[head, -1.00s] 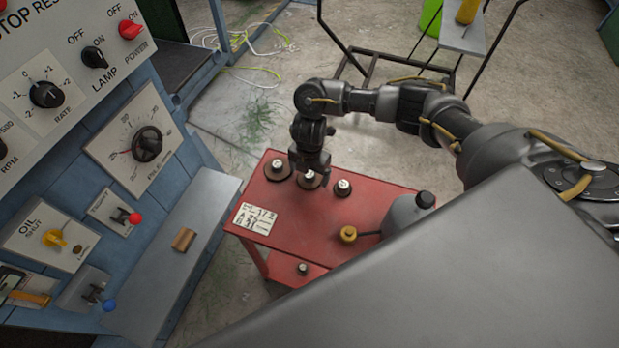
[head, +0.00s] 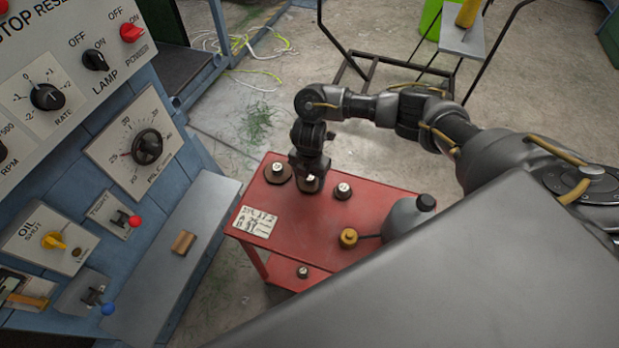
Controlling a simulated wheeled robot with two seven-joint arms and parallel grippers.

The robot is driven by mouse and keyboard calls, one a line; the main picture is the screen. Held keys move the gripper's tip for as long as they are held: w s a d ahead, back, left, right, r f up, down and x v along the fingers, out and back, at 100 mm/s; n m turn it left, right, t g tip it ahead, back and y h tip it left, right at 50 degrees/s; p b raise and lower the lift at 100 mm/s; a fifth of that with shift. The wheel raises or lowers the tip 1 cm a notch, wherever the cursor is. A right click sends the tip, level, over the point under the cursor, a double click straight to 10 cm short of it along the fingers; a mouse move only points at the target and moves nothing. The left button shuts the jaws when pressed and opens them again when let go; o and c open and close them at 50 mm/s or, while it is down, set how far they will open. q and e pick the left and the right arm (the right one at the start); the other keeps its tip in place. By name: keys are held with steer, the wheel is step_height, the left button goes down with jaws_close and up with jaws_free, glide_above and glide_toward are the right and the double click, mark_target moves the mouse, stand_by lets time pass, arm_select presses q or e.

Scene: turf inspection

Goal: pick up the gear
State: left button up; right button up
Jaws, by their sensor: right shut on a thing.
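Several dark gears with pale, marked hubs stand on a red table (head: 300,224). The left gear (head: 278,173) is the widest, and the right gear (head: 342,190) is small and stands clear. My right gripper (head: 309,174) points down and is shut on the middle gear (head: 308,184), hiding part of it. That gear is at the tabletop; whether it touches the surface I cannot tell. Another small gear-like piece (head: 303,271) is on the lower shelf. My left gripper is not in view.
A white card (head: 254,221) lies at the left edge. A blue control panel (head: 130,180) with knobs and levers fills the left side. The table's front middle is clear.

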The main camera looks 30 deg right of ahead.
steer(key=shift+r, duration=0.7)
steer(key=s+a+r+p, duration=0.1)
steer(key=s+a+r, duration=0.5)
steer(key=s+r, duration=0.5)
steer(key=shift+s+r, duration=0.3)
steer(key=shift+s, duration=0.5)
steer(key=shift+f, duration=0.1)
